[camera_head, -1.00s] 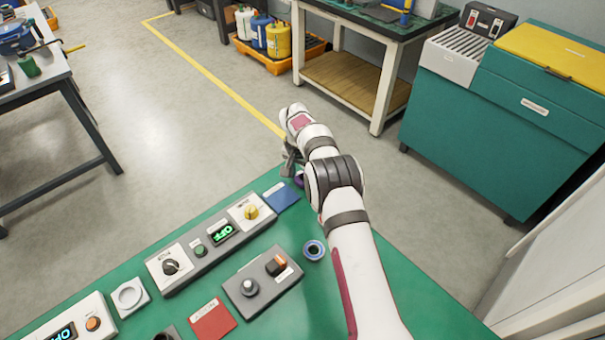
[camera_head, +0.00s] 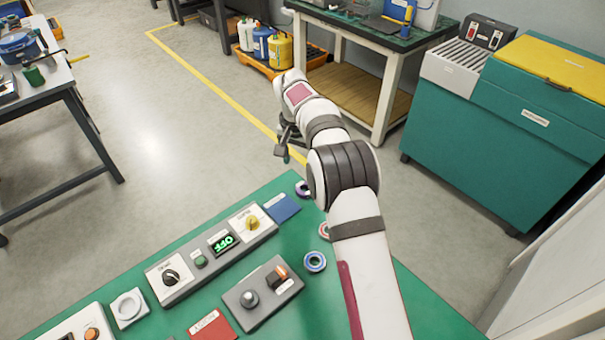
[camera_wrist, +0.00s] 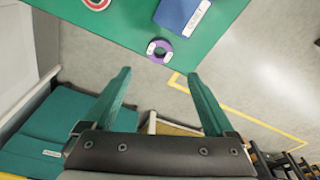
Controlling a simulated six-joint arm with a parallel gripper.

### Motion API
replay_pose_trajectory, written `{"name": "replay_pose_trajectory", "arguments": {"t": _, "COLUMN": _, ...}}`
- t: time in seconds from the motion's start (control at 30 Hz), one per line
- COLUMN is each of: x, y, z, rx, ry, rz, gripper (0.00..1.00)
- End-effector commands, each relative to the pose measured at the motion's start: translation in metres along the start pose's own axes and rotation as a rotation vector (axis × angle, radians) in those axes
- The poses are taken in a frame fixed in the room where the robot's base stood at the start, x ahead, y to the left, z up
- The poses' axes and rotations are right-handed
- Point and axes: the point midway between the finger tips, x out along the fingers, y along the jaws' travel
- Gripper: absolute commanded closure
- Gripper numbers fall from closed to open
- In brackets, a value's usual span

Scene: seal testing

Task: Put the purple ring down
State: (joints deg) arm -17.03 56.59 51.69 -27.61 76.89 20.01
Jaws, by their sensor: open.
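The purple ring (camera_head: 302,189) lies flat on the green table (camera_head: 318,294) near its far edge, beside a blue card (camera_head: 283,208). It also shows in the wrist view (camera_wrist: 160,50), ahead of the fingertips. My gripper (camera_wrist: 158,78) is open and empty, with clear space between its two green fingers. In the head view my gripper (camera_head: 285,152) is raised above and beyond the far edge of the table, apart from the ring.
A control panel (camera_head: 212,252) and a smaller grey box (camera_head: 262,293) stand to the left. A red card (camera_head: 212,328) lies in front.

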Motion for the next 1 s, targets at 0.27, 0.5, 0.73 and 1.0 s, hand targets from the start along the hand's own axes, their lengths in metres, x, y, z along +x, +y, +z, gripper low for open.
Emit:
{"name": "replay_pose_trajectory", "arguments": {"t": 0.27, "x": -0.025, "y": 0.011, "z": 0.003, "rx": 0.005, "ry": -0.008, "rz": -0.004, "gripper": 0.10}}
{"name": "replay_pose_trajectory", "arguments": {"t": 0.5, "x": -0.146, "y": 0.135, "z": 0.096, "rx": 0.046, "ry": -0.109, "rz": -0.042, "gripper": 0.10}}
{"name": "replay_pose_trajectory", "arguments": {"t": 0.73, "x": -0.168, "y": 0.242, "z": 0.268, "rx": 0.089, "ry": -0.204, "rz": -0.105, "gripper": 0.10}}
{"name": "replay_pose_trajectory", "arguments": {"t": 1.0, "x": -0.151, "y": 0.264, "z": 0.329, "rx": 0.102, "ry": -0.237, "rz": -0.128, "gripper": 0.10}}
